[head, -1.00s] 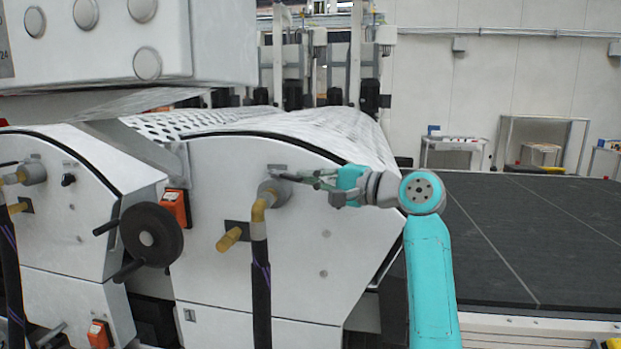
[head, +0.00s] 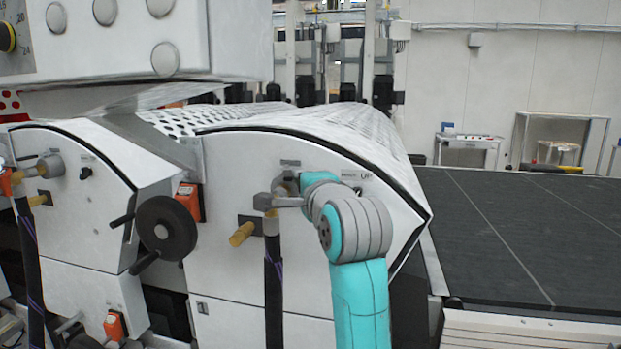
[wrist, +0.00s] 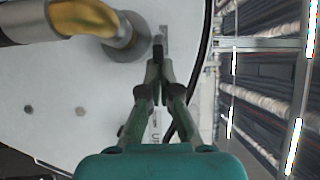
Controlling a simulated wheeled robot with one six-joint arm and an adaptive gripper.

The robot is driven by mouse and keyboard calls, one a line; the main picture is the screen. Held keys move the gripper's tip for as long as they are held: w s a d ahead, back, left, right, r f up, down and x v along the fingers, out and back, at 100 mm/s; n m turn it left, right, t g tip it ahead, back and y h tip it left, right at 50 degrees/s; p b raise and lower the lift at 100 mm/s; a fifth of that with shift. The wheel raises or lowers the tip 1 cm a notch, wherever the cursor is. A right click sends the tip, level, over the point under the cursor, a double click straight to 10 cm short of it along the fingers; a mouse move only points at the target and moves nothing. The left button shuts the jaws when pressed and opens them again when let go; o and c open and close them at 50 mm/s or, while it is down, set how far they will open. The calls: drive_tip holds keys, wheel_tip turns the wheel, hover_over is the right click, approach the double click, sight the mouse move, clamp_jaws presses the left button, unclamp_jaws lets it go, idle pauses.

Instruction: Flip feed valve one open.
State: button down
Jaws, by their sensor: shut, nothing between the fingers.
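In the wrist view, a round grey valve body (wrist: 125,42) with a brass elbow (wrist: 85,16) sits on the white machine panel. A short dark lever (wrist: 158,45) stands beside the valve body. My gripper (wrist: 158,68) is shut, its fingertips at the near end of this lever, touching or almost touching it. Nothing is held between the fingers. In the head view, my teal and grey wrist covers the fingers and most of this valve; the black hose (head: 274,290) below it shows. I cannot read which number the valve carries.
A similar valve (head: 50,166) with its own hose is on the left panel. A black handwheel (head: 165,228) and an orange switch box (head: 189,202) are between the panels. A brass stub (head: 241,235) sticks out near my wrist. A dark flat bed (head: 510,230) extends right.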

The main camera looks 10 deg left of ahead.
sight(285, 181)
drive_tip(key=shift+s+a+m+t+h, duration=0.2)
drive_tip(key=shift+s+a+h, duration=0.1)
drive_tip(key=shift+a, duration=0.35)
drive_tip(key=shift+s+a+m+t+h, duration=0.1)
drive_tip(key=shift+s+a+m+h, duration=0.15)
drive_tip(key=shift+a, duration=0.4)
drive_tip(key=shift+s+a, duration=0.1)
drive_tip(key=shift+a, duration=0.05)
drive_tip(key=shift+s, duration=0.15)
